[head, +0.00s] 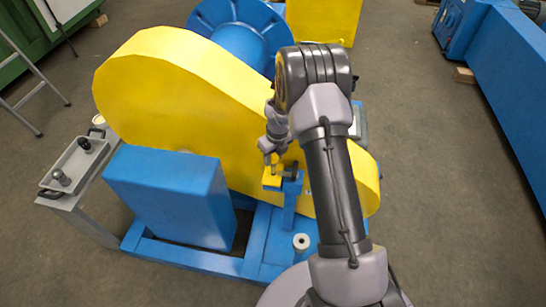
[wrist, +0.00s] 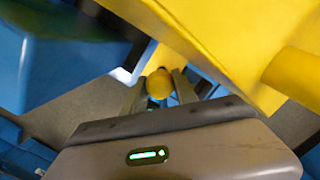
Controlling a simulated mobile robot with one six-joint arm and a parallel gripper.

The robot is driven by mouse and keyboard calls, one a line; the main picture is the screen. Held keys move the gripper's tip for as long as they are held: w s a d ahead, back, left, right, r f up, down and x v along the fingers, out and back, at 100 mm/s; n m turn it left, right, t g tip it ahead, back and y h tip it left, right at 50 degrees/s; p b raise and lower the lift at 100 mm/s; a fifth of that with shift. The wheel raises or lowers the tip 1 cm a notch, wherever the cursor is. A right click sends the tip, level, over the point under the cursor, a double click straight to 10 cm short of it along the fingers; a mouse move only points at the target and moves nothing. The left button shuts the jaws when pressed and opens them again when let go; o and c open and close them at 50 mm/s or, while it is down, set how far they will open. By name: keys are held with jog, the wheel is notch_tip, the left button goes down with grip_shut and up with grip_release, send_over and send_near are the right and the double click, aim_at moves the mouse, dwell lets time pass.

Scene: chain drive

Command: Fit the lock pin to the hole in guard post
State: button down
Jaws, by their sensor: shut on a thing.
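My gripper (head: 271,158) points down just above the yellow lug (head: 272,180) at the top of the blue guard post (head: 289,205). In the wrist view, my gripper (wrist: 160,88) is shut on the lock pin (wrist: 160,82), whose round yellow head shows between the fingers. The pin's lower part and the hole are hidden, so I cannot tell whether the tip is in the hole, touching the lug or above it.
The large yellow chain guard (head: 165,85) stands close behind my gripper. A blue box (head: 170,195) is at the left on the blue base frame (head: 190,255). A grey tray (head: 75,165) on a stand holds small parts at the far left.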

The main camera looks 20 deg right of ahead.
jog(key=shift+f+b, duration=0.55)
jog(key=shift+f, duration=0.2)
jog(key=c, duration=0.9)
grip_release()
jog(key=shift+r, duration=0.1)
jog(key=s+r+p, duration=0.1)
jog(key=r+p, duration=0.1)
jog(key=r, duration=0.3)
jog(key=r+p, duration=0.2)
jog(key=r, duration=0.4)
jog(key=s+r+p, duration=0.1)
jog(key=r+p, duration=0.1)
jog(key=r, duration=0.4)
jog(key=shift+s+d, duration=0.25)
jog(key=shift+s, duration=0.05)
